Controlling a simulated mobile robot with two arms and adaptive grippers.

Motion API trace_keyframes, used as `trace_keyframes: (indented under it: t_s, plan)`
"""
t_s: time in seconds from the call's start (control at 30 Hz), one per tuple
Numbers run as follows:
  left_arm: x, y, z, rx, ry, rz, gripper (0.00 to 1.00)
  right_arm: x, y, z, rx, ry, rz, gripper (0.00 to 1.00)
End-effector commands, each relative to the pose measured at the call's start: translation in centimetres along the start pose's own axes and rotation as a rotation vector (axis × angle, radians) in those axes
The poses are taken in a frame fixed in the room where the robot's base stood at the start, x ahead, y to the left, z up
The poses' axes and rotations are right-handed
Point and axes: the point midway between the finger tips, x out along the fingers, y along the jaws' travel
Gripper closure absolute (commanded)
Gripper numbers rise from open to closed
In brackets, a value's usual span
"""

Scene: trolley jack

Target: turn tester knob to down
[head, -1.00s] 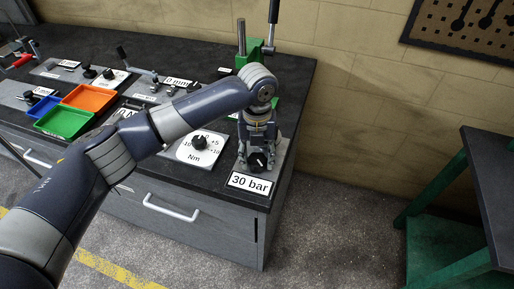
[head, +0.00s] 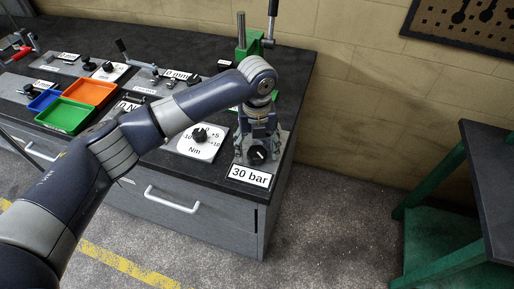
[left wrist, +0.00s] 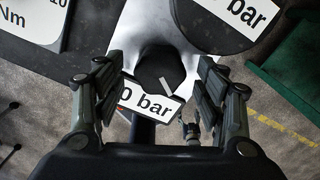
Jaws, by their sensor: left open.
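The tester's black knob (head: 257,155) is on a grey plate near the front right corner of the bench, just behind a "30 bar" label (head: 249,176). My left gripper (head: 257,146) is over it, pointing down, with its fingers open. In the left wrist view the knob (left wrist: 156,66) lies between the spread fingers, with a gap visible on both sides. Its white pointer mark (left wrist: 165,84) is slanted, toward the lower right in that picture. Part of the label (left wrist: 150,103) shows below it.
A dial marked Nm (head: 199,141) is left of the tester. Orange (head: 90,92), blue and green (head: 67,117) trays stand farther left. A green stand with a lever (head: 248,45) is behind. A dark-topped green table (head: 490,165) is right, across open floor.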

Motion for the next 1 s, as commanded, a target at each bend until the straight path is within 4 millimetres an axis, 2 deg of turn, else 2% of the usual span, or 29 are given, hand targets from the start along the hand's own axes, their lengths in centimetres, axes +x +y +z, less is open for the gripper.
trace_keyframes:
  t_s: [0.17,0.4,0.6,0.77,1.0]
  plan:
    - [-2.7,0.0,0.1,0.001,-0.005,-0.002,0.35,0.0,-0.2,0.1,0.001,-0.001,-0.002,0.35]
    - [-7.9,-0.1,0.1,0.0,-0.003,-0.002,0.35,0.0,-0.2,0.1,0.001,-0.001,-0.003,0.35]
    - [-10.8,-0.1,0.1,0.0,-0.002,-0.001,0.35,0.0,-0.3,0.1,0.001,-0.001,-0.003,0.35]
    - [-11.6,0.0,0.0,0.0,0.0,0.0,0.35,0.0,-0.3,0.1,0.001,-0.001,-0.003,0.35]
    - [-11.7,0.0,0.0,0.0,0.0,0.0,0.35,0.0,-0.3,0.1,0.001,-0.001,-0.003,0.35]
